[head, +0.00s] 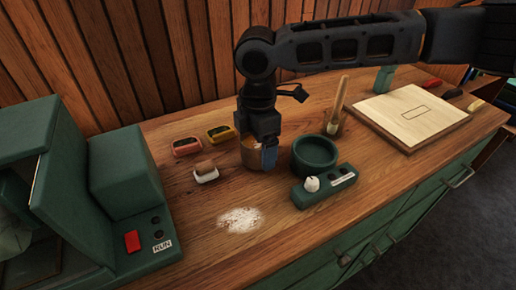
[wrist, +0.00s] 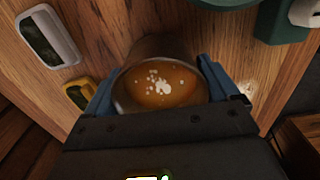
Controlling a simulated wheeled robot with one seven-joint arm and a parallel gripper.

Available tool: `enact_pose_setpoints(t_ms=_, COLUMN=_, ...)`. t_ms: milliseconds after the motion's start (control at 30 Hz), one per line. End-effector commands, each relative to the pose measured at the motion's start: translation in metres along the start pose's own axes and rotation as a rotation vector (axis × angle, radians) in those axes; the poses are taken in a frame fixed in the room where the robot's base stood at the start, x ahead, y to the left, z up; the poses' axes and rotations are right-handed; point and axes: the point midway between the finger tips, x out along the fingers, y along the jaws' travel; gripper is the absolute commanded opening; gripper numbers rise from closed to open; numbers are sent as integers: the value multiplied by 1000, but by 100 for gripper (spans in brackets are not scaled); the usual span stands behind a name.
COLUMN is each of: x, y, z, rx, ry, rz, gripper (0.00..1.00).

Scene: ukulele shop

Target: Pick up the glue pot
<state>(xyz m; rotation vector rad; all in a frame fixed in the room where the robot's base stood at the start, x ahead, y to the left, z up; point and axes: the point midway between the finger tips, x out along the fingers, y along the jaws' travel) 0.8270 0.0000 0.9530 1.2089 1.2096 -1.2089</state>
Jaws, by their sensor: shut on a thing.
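The glue pot (wrist: 160,88) is a round pot with amber-brown contents and pale flecks on top, seen from above in the wrist view. My gripper (wrist: 160,95) has its blue fingers on both sides of the pot, shut on it. In the head view the glue pot (head: 251,157) is partly hidden behind my gripper (head: 262,155), which points straight down at it. The pot is upright at the bench top; I cannot tell whether its base touches the wood.
A dark green round bowl (head: 315,155) and a green box with a white knob (head: 325,186) stand close on the right. White powder (head: 241,219) lies in front. A green machine (head: 125,190) stands far left.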

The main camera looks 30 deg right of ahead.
Motion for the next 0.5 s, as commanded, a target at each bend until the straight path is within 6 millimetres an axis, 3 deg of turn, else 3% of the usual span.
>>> enact_pose_setpoints(t_ms=267, x=-26, y=0, z=0, rx=1, ry=1, rz=2, gripper=47)
enact_pose_setpoints(t_ms=500, x=-41, y=-9, z=23, rx=2, ry=1, rz=1, gripper=47)
